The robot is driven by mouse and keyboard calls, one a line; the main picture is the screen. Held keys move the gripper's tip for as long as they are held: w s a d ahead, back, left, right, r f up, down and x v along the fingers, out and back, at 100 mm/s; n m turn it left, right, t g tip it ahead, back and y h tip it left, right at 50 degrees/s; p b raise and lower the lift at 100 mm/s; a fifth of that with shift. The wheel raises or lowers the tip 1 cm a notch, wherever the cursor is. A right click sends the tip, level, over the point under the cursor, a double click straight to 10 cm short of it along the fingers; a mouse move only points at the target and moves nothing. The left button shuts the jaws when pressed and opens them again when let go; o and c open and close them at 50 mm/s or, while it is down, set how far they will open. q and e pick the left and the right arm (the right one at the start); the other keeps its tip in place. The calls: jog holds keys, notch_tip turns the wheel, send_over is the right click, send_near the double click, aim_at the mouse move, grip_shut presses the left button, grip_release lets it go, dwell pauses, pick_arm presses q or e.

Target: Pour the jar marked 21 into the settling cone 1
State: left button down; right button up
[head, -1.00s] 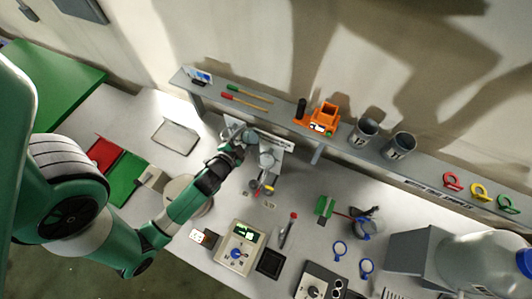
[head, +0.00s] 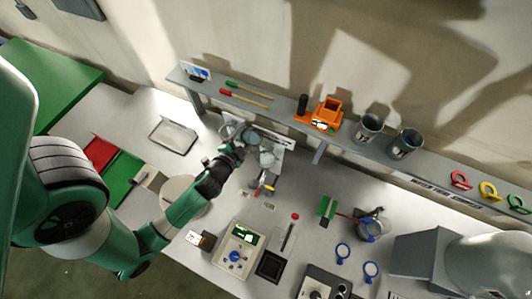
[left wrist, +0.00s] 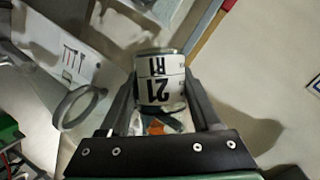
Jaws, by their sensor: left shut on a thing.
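The jar marked 21 (left wrist: 160,80) is between the fingers of my left gripper (left wrist: 160,105), which is shut on it. Its label reads "21 R1", upside down in the left wrist view. In the head view my left gripper (head: 240,146) is at the back of the bench, below the shelf, and partly hides the jar. A grey cone-like vessel (head: 267,159) stands just right of the gripper in front of a white board; I cannot read a number on it. A grey ring (left wrist: 80,107) shows left of the jar in the left wrist view. My right gripper is out of view.
The shelf (head: 290,109) runs above the gripper, holding an orange box (head: 326,112) and two grey cups (head: 367,128). A shallow tray (head: 173,135) lies left. A beige device (head: 238,250) and blue-ringed tools (head: 343,251) lie in front.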

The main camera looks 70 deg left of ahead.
aim_at(247, 136)
pick_arm(q)
jog(key=shift+f+b, duration=0.3)
jog(key=shift+b, duration=0.15)
jog(key=shift+r, duration=0.15)
jog(key=shift+m, duration=0.3)
jog(key=shift+r+m+y+b, duration=0.75)
jog(key=shift+r+m, duration=0.2)
jog(key=shift+m, duration=0.15)
dwell(1.8)
jog(key=shift+w+d+r+m+g+y+b, duration=0.3)
jog(key=shift+w+d+r+m+y+b, duration=0.15)
jog(key=shift+m, duration=0.25)
dwell(1.3)
jog(key=shift+d+f+m+y+b, duration=0.1)
jog(key=shift+f+m+y+b, duration=0.1)
jog(key=shift+m+y+b, duration=0.35)
dwell(1.2)
jog(key=shift+r+m, duration=0.1)
jog(key=shift+m, duration=0.15)
